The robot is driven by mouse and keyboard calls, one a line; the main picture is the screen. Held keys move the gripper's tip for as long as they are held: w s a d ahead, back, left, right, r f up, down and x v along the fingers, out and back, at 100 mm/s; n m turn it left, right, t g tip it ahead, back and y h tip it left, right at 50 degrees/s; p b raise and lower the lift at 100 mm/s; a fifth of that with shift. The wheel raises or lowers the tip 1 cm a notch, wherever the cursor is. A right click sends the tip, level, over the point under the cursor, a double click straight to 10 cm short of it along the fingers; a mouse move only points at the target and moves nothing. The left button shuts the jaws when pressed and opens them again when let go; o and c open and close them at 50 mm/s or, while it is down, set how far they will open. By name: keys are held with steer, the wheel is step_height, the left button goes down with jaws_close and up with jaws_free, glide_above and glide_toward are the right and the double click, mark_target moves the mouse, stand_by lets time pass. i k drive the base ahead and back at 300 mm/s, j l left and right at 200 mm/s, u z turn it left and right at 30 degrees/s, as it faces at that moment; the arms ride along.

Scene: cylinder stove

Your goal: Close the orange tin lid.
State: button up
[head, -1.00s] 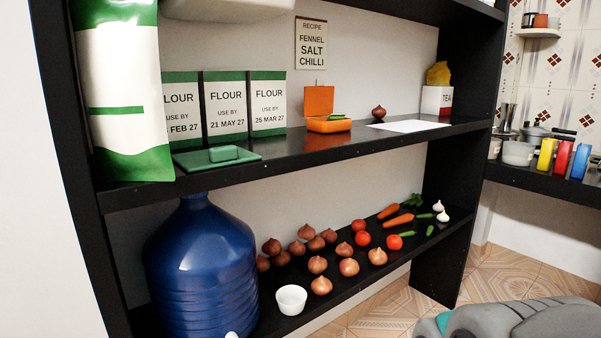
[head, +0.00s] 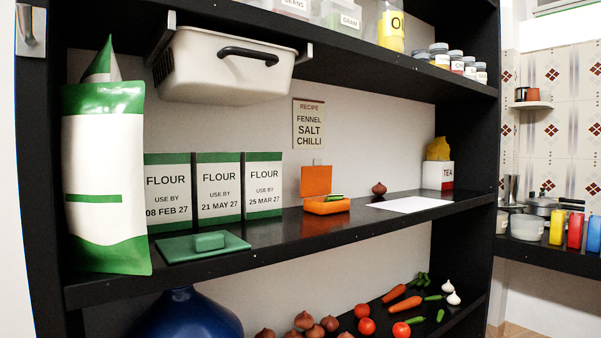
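The orange tin (head: 327,206) stands on the middle black shelf, near the picture's centre. Its orange lid (head: 316,181) is raised upright at the back of the tin. Green items, perhaps chillies, show at the tin's opening. My gripper is not in view.
Flour packs (head: 219,188) stand left of the tin, with a green board (head: 203,248) in front. An onion (head: 379,188), white sheet (head: 411,204) and tea box (head: 438,175) are to the right. A drawer (head: 225,68) hangs above. Vegetables lie below.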

mark_target(316, 179)
steer(key=i+l+u, duration=0.3)
steer(key=i+l, duration=0.15)
steer(key=i+l+u, duration=0.3)
steer(key=i+l, duration=0.2)
steer(key=i, duration=0.3)
